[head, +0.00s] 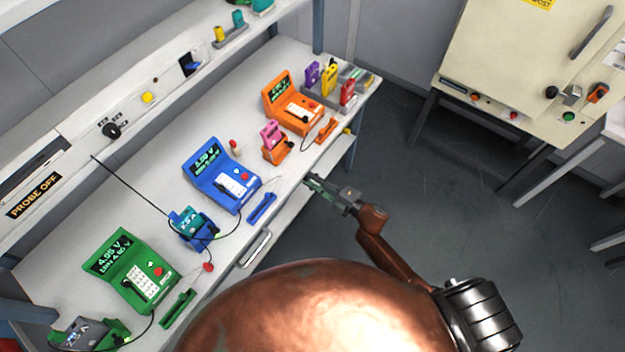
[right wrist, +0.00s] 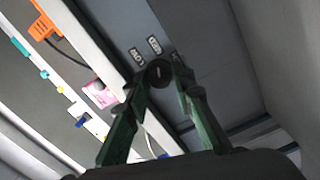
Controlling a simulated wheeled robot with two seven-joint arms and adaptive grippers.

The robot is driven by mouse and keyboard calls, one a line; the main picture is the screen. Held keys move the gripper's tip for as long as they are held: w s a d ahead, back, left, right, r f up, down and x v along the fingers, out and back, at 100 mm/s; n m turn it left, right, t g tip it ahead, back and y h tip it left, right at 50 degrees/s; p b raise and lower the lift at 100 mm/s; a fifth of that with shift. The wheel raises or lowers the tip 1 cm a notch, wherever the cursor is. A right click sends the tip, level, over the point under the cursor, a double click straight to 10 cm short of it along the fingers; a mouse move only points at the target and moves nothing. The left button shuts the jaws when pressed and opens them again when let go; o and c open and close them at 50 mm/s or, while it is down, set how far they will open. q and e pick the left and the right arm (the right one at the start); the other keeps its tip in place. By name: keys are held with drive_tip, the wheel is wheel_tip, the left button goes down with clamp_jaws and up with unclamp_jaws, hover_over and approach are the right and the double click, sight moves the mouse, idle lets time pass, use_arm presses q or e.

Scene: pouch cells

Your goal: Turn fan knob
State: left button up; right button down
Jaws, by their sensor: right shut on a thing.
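Another black knob (head: 112,131) sits on the shelf's front panel with small labels, far from the gripper. I cannot read which knob is marked for the fan. My left gripper is not in view.
The bench (head: 140,197) carries a green meter (head: 131,270), a blue meter (head: 220,176) and an orange meter (head: 292,103). A pink cell (head: 271,134) stands in an orange holder close to the gripper. A cream cabinet (head: 535,55) stands at the right. The floor between is clear.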

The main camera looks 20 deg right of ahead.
drive_tip(key=shift+d+m+p, duration=0.1)
drive_tip(key=shift+m+p, duration=2.4)
drive_tip(key=shift+m, duration=3.9)
drive_tip(key=c, duration=1.7)
unclamp_jaws()
drive_tip(key=shift+o, duration=0.2)
drive_tip(key=v, duration=1.2)
